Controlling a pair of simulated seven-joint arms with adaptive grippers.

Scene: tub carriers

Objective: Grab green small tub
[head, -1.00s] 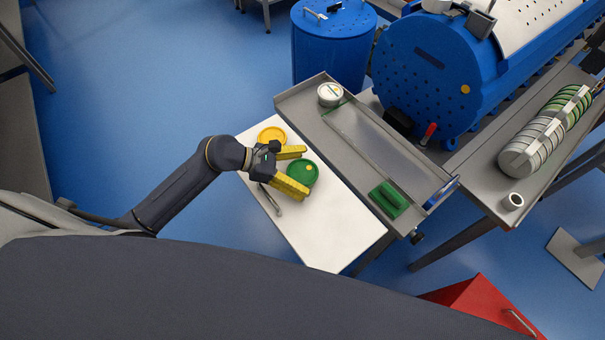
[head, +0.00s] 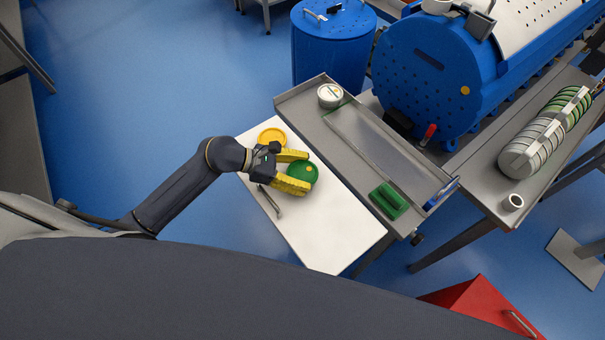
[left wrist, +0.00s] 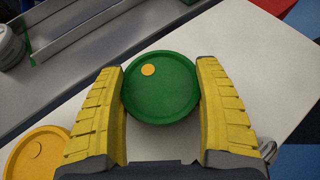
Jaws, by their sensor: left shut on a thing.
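The green small tub (head: 304,174) is round, with a small orange dot on its top, and stands on the white table top (head: 335,230). My left gripper (head: 299,171) is shut on it, with one yellow finger on each side. In the left wrist view the green tub (left wrist: 160,88) sits between the two yellow fingertips (left wrist: 163,85), its far part beyond them. The fingers hide part of its sides in the head view. My right gripper is in neither view.
A yellow tub (head: 272,136) stands close beside the left gripper. A metal handle-like tool (head: 272,203) lies near the table's left edge. A grey tray (head: 375,157) with a white-lidded container (head: 330,95) and a green block (head: 389,200) runs along the right side.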

